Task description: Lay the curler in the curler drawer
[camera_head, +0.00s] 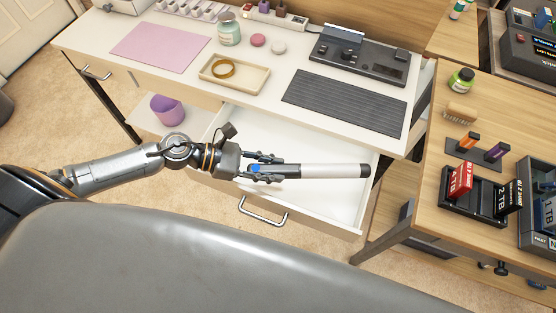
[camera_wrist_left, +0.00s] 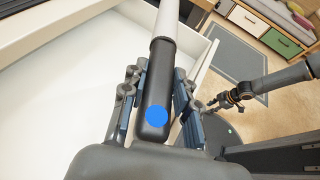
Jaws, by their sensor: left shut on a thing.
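The curler (camera_head: 322,171) has a white barrel, a black tip and a dark handle with a blue spot. My left gripper (camera_head: 265,171) is shut on its handle. The curler lies nearly level over the open white drawer (camera_head: 262,128), its tip pointing right in the head view, near the drawer's right side. In the left wrist view the handle (camera_wrist_left: 153,90) sits between both fingers, with the drawer (camera_wrist_left: 75,100) floor beneath. The drawer looks empty where visible. My right gripper (camera_wrist_left: 226,100) shows small at the right in the left wrist view; its fingers are unclear.
The white desk (camera_head: 80,35) above the drawer holds a pink mat (camera_head: 160,46), a tray with a gold ring (camera_head: 234,74), a jar (camera_head: 229,28) and a dark ribbed mat (camera_head: 345,102). A wooden table (camera_head: 425,215) with several items stands close on the right.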

